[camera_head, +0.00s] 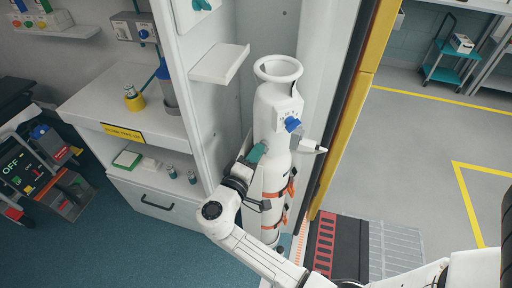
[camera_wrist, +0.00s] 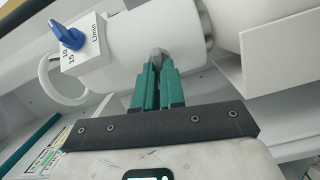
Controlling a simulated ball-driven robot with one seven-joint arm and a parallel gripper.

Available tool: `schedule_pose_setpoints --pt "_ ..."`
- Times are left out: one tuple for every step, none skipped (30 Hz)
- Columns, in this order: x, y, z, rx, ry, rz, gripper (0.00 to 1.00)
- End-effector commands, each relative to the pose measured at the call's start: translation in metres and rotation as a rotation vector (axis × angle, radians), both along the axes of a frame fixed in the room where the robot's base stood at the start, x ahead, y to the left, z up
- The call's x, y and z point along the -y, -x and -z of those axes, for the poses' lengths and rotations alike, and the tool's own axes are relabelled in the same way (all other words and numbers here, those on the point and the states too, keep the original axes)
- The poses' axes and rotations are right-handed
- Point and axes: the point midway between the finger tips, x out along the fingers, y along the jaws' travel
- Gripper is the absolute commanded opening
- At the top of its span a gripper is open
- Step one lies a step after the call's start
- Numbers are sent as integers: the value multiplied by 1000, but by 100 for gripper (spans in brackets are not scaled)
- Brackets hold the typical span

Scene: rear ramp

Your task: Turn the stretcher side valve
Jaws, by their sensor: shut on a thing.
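A white gas cylinder (camera_head: 270,120) with a ring-shaped top stands upright in the tall white cabinet frame. A blue knob (camera_head: 292,124) is on the block at its upper front; the knob also shows at upper left in the wrist view (camera_wrist: 68,34). A small grey valve handle (camera_wrist: 158,53) sticks out from the cylinder's side. My gripper (camera_wrist: 158,68) has its two teal fingers closed on this handle, hiding most of it. In the head view my gripper (camera_head: 257,152) is at the cylinder's left side, and the handle cannot be made out there.
Orange straps (camera_head: 280,192) hold the cylinder's lower part. A white shelf (camera_head: 219,63) juts out left of its top, and a white spout (camera_head: 310,147) sticks out on its right. A counter (camera_head: 130,108) stands at left. A yellow-edged doorway and ramp (camera_head: 345,245) are at right.

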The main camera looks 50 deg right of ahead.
Motion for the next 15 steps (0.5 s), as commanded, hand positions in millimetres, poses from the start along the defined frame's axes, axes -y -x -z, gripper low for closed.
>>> schedule_pose_setpoints --pt "1 3 -4 -42 11 10 0" --pt "1 3 -4 -68 15 11 0" --pt "1 3 -4 -102 21 11 0" --pt "1 3 -4 -126 26 11 0" --pt "1 3 -4 -149 30 10 0" --pt "1 3 -4 -181 35 10 0" --pt "1 3 -4 -203 40 11 0" --pt "1 3 -3 -223 44 11 0" --pt "1 3 -4 -249 48 10 0" --pt "1 3 -4 -267 52 10 0" --pt "1 3 -3 -286 55 10 0" --pt "1 3 -3 -306 59 10 0" --pt "1 3 -3 -322 61 10 0" --pt "1 3 -3 -336 64 11 0" --pt "1 3 -3 -352 67 11 0"
